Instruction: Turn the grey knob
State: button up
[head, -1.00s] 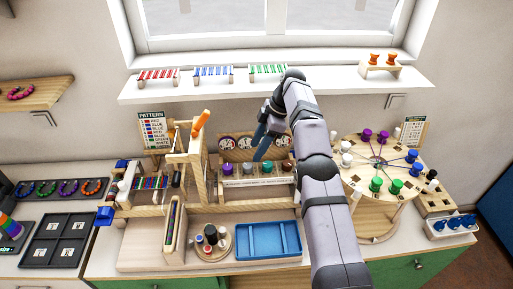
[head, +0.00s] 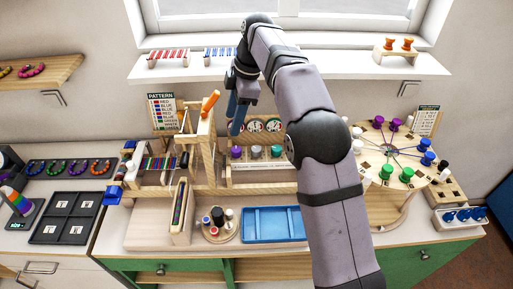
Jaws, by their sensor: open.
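The grey knob (head: 256,152) sits in a row on the front of a wooden unit at the back of the bench, between a purple knob (head: 236,152) and a green knob (head: 276,152). My gripper (head: 236,130) is open and points down, with its blue fingers in front of the unit's round dials. In the picture it is above and a little left of the grey knob, close to the purple one, and appears apart from both. My arm hides the right end of the knob row.
A wooden loom-like frame with an orange handle (head: 210,103) stands close left of my gripper. A blue tray (head: 273,225) lies in front. A round peg board (head: 388,150) stands to the right, and a white shelf (head: 437,66) runs above.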

jog(key=s+d+f+m+t+h, duration=0.1)
jog(key=d+f+m+h, duration=0.15)
jog(key=f+m, duration=0.25)
jog(key=s+d+f+m+h, duration=0.1)
jog(key=d+f+m, duration=0.3)
jog(key=f, duration=0.2)
jog(key=m+t, duration=0.3)
jog(key=m, duration=0.8)
send_near(256, 149)
jog(key=shift+w+d+f+y, duration=0.25)
jog(key=shift+d+f, duration=0.05)
jog(key=shift+f, duration=0.2)
jog(key=shift+f, duration=0.1)
jog(key=shift+p+x, duration=1.75)
jog(key=shift+x, duration=1.85)
jog(key=shift+w, duration=0.1)
jog(key=c, duration=1)
